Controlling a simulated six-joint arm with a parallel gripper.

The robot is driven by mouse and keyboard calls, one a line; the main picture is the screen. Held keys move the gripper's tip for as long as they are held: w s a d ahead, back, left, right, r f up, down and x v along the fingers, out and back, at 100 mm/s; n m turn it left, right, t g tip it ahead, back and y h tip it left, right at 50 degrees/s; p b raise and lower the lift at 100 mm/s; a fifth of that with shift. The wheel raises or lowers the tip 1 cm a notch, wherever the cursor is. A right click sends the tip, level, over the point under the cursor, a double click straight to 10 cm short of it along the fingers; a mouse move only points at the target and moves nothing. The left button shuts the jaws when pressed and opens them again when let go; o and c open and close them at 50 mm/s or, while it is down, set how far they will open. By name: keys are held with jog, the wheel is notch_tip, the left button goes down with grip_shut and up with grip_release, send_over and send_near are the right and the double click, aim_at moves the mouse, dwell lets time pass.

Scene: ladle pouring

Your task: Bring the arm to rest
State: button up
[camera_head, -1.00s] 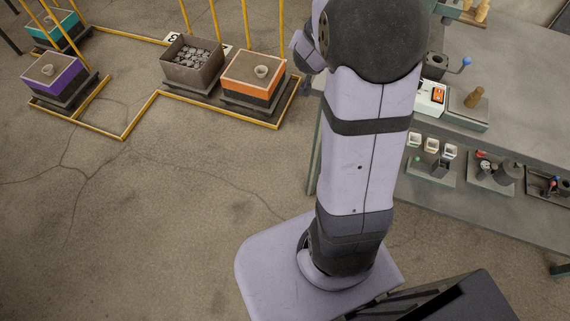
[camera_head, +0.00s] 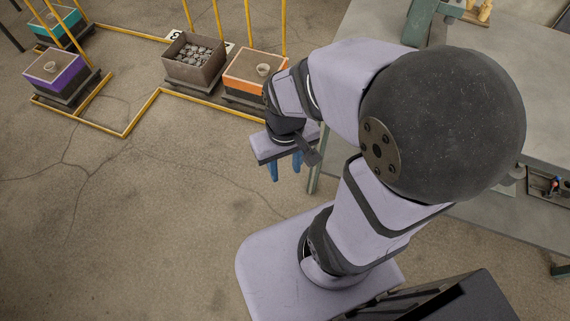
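My gripper (camera_head: 285,168) hangs below the folded arm, left of the arm's large dark joint. Its blue fingers point down and stand apart with a gap between them. Nothing shows between them. It is over bare floor (camera_head: 150,230), in front of the orange-banded box (camera_head: 245,66) and apart from it. My forearm and dark joint hide much of the workbench on the right.
A crate of grey lumps (camera_head: 176,72), a purple box (camera_head: 47,80) and a teal box (camera_head: 42,36) stand inside yellow rails (camera_head: 140,113) at the back left. The grey workbench (camera_head: 545,100) stands at the right. The floor at left is clear.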

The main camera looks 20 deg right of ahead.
notch_tip(320, 180, up, 8)
jog(key=p, duration=0.8)
notch_tip(320, 180, down, 38)
jog(key=b, duration=3.7)
jog(key=shift+b, duration=0.4)
jog(key=shift+o, duration=0.2)
jog(key=shift+r, duration=0.2)
